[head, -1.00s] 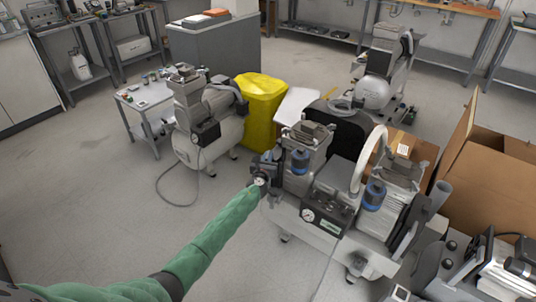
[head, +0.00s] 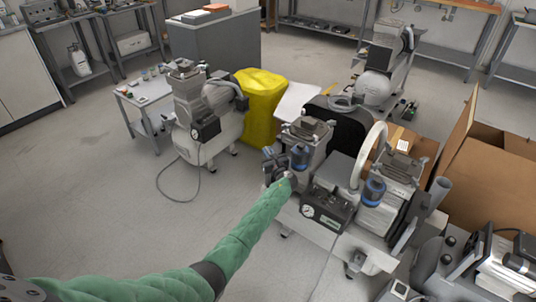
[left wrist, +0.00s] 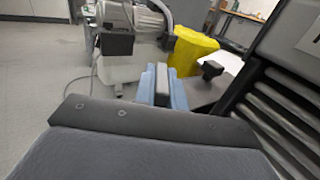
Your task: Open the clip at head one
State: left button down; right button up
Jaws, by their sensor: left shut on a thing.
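The twin-head compressor (head: 335,222) stands at centre right. Its left head (head: 308,140), which I take as head one, has ribbed metal sides and a blue canister (head: 300,156). My left gripper (head: 274,163) is at the left side of this head, beside the canister. In the left wrist view, the light-blue fingers (left wrist: 162,88) are closed around a narrow grey piece (left wrist: 161,78), which appears to be the clip. The ribbed head side (left wrist: 275,110) is close on the right. The clip's full shape is hidden. My right gripper is not seen.
Another compressor (head: 205,115) and a yellow bag (head: 261,100) stand behind to the left. A second head (head: 385,195) with a white hose (head: 372,150) is to the right. A cardboard box (head: 490,180) is at far right. The floor at left is clear.

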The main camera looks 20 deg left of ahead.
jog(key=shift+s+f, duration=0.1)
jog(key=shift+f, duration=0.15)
